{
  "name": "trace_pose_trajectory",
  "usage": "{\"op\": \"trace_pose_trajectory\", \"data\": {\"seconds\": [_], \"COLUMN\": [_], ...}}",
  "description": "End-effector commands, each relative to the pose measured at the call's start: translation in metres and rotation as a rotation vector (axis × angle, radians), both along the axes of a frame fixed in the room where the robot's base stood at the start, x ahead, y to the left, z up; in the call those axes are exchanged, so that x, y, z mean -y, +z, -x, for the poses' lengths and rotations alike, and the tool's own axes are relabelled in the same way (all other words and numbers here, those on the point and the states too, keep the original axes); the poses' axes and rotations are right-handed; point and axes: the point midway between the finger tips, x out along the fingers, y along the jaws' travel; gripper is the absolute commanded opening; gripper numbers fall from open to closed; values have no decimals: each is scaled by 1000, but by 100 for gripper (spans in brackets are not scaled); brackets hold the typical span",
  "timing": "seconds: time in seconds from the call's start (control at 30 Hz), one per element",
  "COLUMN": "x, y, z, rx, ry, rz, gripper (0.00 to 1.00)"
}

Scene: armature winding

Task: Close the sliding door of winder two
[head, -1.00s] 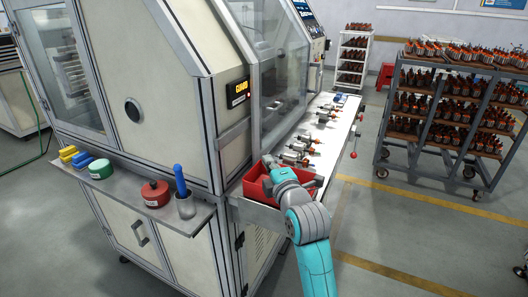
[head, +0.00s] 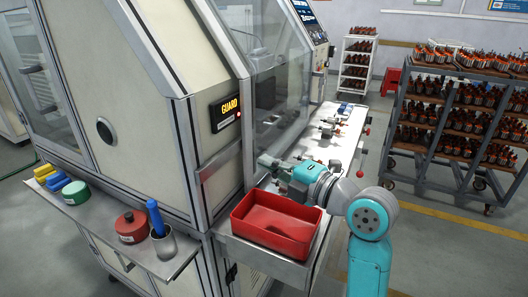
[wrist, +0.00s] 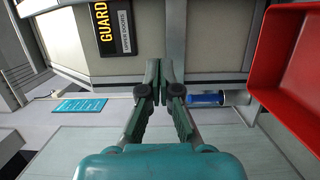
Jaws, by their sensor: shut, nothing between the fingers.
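The winder (head: 150,120) has a clear framed sliding door (head: 277,85) on its right side, above the work shelf. I cannot tell how far along its track the door stands. The GUARD panel (head: 227,110) is on the cream casing left of the door, with a small red light; it also shows in the wrist view (wrist: 112,25). My gripper (head: 264,160) is close to the lower part of the door, above and behind the red bin. In the wrist view my gripper (wrist: 163,65) is shut and empty, its tips near a grey metal upright (wrist: 175,30). Contact cannot be told.
The red bin (head: 248,239) sits empty on the near end of the metal shelf (head: 345,135), and armatures lie farther along it. A side ledge (head: 100,222) holds spools and a blue-handled tool. A rack of armatures (head: 386,130) stands right, with open floor before it.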

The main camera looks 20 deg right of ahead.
Motion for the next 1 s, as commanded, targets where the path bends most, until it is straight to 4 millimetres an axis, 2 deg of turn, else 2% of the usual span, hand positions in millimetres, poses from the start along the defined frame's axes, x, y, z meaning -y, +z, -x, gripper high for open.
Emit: {"op": "trace_pose_trajectory", "data": {"seconds": [0.5,0.7,1.0], "x": [-38,-13,-4], "y": [0,0,0], "z": [-85,-100,-107], "rx": [-1,0,0], "ry": [0,-4,-3], "rz": [-2,-1,-1], "gripper": [0,0,0]}}
